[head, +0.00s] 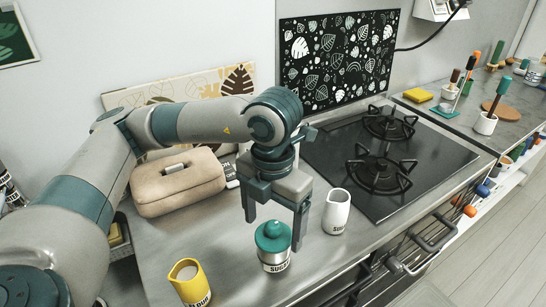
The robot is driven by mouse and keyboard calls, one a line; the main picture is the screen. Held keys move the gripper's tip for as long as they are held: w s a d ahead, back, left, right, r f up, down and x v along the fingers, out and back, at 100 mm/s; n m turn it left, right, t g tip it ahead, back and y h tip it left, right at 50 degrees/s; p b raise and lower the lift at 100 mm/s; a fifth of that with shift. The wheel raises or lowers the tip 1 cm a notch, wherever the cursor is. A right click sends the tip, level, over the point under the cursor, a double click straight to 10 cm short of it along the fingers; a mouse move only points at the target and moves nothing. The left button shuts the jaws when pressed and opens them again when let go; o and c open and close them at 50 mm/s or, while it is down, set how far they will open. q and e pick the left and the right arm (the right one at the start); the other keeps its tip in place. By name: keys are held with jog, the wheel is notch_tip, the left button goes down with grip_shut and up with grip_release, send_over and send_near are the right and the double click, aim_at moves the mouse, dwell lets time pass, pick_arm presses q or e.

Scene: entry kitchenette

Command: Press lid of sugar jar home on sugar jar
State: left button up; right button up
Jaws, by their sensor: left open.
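The sugar jar (274,263) is a small pale canister with a dark-lettered label, upright on the metal counter. Its teal lid (272,241) with a round knob sits on top of it. I cannot tell whether the lid is fully seated. My left gripper (273,234) points down over the jar, fingers apart. One finger is to the left of and above the lid, the other at its right side. No grip on the lid shows, and contact is unclear. My right gripper is not in view.
A white pitcher (336,212) stands close to the right of the jar. A yellow cup (190,283) stands at the front left. A beige bread box (178,183) is behind left. A black hob (390,160) lies right. Bare counter surrounds the jar's front.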

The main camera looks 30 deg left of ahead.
pick_arm(q)
notch_tip(320, 180, up, 16)
jog(key=b, duration=0.1)
jog(key=shift+r, duration=0.25)
dwell(0.7)
